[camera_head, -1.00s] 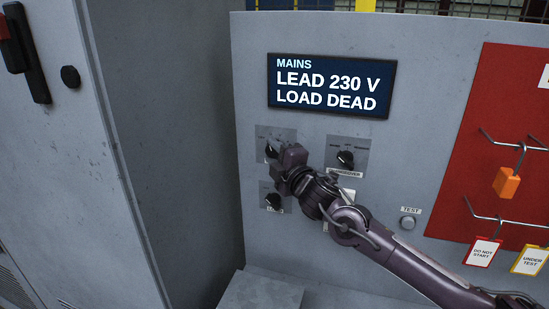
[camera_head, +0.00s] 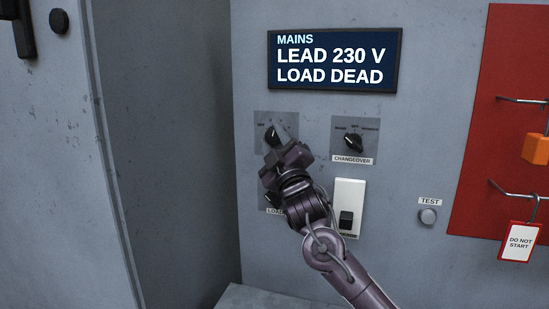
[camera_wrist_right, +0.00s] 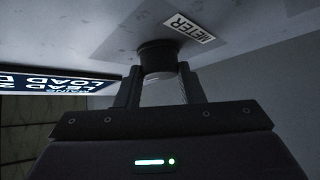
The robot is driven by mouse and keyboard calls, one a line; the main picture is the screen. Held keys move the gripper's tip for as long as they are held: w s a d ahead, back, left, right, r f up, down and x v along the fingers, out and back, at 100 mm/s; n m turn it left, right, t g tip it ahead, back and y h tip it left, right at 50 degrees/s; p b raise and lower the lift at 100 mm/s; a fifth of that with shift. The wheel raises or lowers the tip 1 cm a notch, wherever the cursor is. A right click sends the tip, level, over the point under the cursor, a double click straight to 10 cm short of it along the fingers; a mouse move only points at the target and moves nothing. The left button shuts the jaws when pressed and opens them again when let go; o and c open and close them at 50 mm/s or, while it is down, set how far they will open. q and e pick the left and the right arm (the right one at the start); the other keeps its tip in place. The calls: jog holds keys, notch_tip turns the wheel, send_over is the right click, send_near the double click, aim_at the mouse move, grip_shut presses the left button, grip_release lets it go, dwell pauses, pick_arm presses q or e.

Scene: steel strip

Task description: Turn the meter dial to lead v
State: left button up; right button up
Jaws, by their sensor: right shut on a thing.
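The meter dial (camera_head: 271,136) is a black knob on a grey plate at the upper left of the panel's controls. In the wrist view the dial (camera_wrist_right: 158,57) sits beside a white METER label (camera_wrist_right: 188,37). My right gripper (camera_head: 275,146) is at the dial, partly hiding it and its plate. In the wrist view the right gripper's fingers (camera_wrist_right: 160,82) stand on either side of the dial, shut on it. The display (camera_head: 331,62) reads MAINS, LEAD 230 V, LOAD DEAD. My left gripper is not in view.
The changeover knob (camera_head: 353,142) is to the right of the meter dial. A white switch plate (camera_head: 348,197) and the TEST button (camera_head: 428,216) are lower right. My right arm partly hides the load control below. A red board (camera_head: 497,70) with hooks and tags is at right.

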jog(key=shift+f+m+b, duration=0.2)
jog(key=shift+m+b, duration=0.1)
jog(key=shift+m, duration=0.1)
jog(key=o, duration=1)
jog(key=shift+r, duration=0.1)
jog(key=b+v, duration=0.3)
jog(key=v, duration=0.4)
jog(key=shift+s+f, duration=0.25)
jog(key=shift+f, duration=0.05)
